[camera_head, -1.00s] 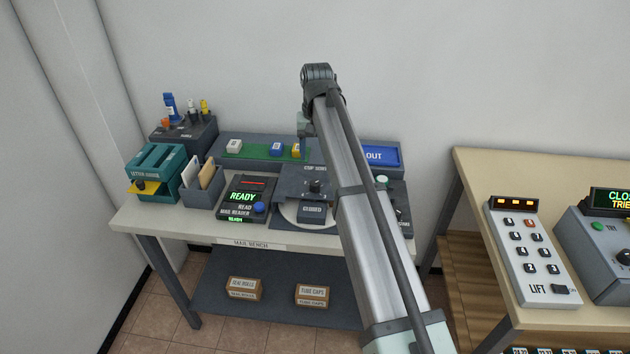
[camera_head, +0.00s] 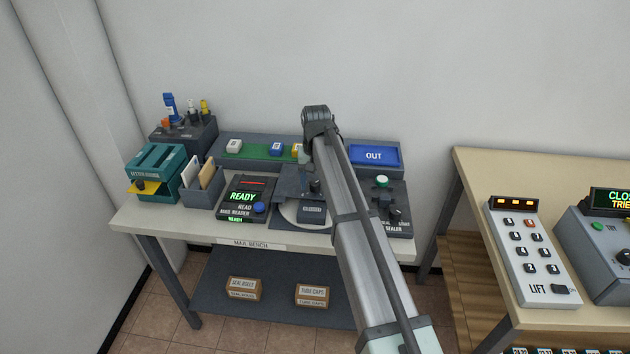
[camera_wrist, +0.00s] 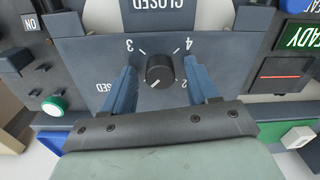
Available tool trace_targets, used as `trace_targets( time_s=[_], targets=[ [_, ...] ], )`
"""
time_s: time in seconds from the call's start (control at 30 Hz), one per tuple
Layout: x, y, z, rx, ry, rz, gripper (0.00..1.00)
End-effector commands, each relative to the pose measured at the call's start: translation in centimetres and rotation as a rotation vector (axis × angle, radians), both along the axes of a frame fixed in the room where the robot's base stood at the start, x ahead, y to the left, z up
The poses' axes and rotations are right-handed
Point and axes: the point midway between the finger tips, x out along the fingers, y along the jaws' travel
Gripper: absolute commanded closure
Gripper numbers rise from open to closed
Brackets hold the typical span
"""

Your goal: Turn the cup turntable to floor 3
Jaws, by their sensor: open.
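The cup turntable (camera_head: 298,211) is a dark grey unit with a pale round disc and a plate reading CLOSED, on the mail bench. Its black dial (camera_wrist: 160,70) shows in the wrist view, with the marks 2, 3 and 4 around it. The dial's light line points to the lower left of that view, away from the 3 at upper left. My gripper (camera_wrist: 161,66) is open, with one blue finger on each side of the dial. I cannot tell whether the fingers touch it. In the head view my arm hides most of the gripper.
The mail reader (camera_head: 242,198) showing READY stands left of the turntable, and the sealer (camera_head: 384,205) stands right. A blue OUT tray (camera_head: 374,155) and a rack with small blocks (camera_head: 233,146) lie behind. A lift panel (camera_head: 530,250) is on the right table.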

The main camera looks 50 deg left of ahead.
Motion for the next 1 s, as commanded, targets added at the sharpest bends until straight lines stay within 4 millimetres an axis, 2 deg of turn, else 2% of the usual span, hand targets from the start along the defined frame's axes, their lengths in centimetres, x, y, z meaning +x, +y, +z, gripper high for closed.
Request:
trace_targets(
  time_s=[0.1,0.7,1.0],
  targets=[
    [0.00,0.00,0.00,0.000,0.000,0.000,0.42],
    [0.01,-0.01,0.02,0.000,0.000,0.000,0.99],
    [0.00,0.00,0.02,0.000,0.000,0.000,1.00]
  ],
)
